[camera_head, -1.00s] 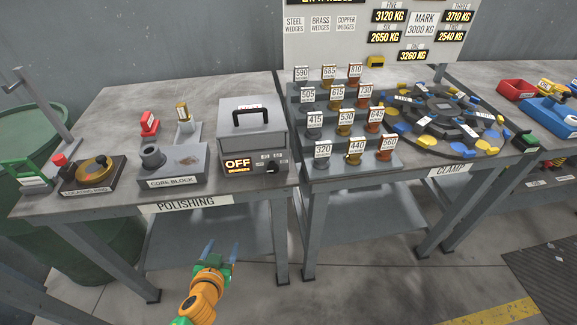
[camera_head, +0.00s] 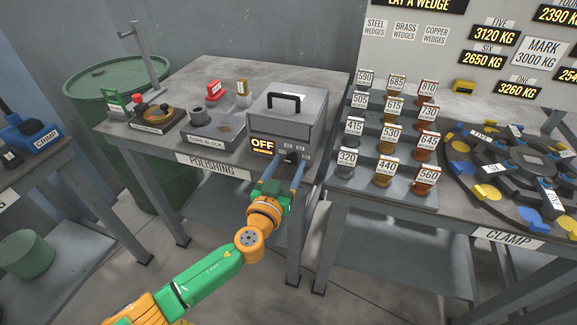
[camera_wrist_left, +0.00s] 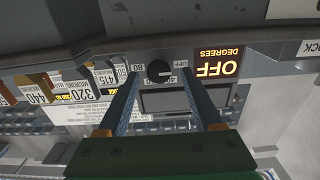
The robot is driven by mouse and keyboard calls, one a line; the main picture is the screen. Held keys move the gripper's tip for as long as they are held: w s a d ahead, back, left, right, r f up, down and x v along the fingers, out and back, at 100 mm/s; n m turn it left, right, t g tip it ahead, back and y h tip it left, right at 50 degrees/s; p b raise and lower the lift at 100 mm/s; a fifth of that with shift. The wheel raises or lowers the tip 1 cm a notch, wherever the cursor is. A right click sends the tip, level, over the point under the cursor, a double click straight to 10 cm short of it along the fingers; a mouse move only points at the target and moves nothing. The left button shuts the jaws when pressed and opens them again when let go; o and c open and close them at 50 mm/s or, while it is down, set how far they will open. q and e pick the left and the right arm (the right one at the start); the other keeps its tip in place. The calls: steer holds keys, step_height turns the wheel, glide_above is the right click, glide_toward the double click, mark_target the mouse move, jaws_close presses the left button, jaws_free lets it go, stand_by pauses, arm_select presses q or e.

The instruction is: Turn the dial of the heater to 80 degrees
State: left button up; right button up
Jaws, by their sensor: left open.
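The heater (camera_head: 288,108) is a grey box with a black top handle on the polishing table. Its lit display (camera_head: 262,145) reads OFF. In the left wrist view, which shows the labels upside down, the black round dial (camera_wrist_left: 158,71) sits among small labels OFF, 40 and 80. The display also shows there (camera_wrist_left: 217,62), reading OFF DEGREES. My left gripper (camera_head: 285,167) is open in front of the heater's panel. In the left wrist view its blue fingertips (camera_wrist_left: 160,76) lie on either side of the dial; contact is not visible. My right gripper is not in view.
The core block (camera_head: 213,137) stands left of the heater. To the right, a stepped rack of numbered wedges (camera_head: 350,185) and the round clamp fixture (camera_head: 480,200) stand on the adjoining table. The polishing table's front edge (camera_head: 215,168) is below the heater.

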arm_select(q)
steer(key=shift+w+d+r, duration=0.1)
steer(key=shift+w+d, duration=0.1)
steer(key=shift+w, duration=0.05)
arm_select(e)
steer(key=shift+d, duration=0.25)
arm_select(q)
steer(key=shift+a, duration=0.1)
jaws_close()
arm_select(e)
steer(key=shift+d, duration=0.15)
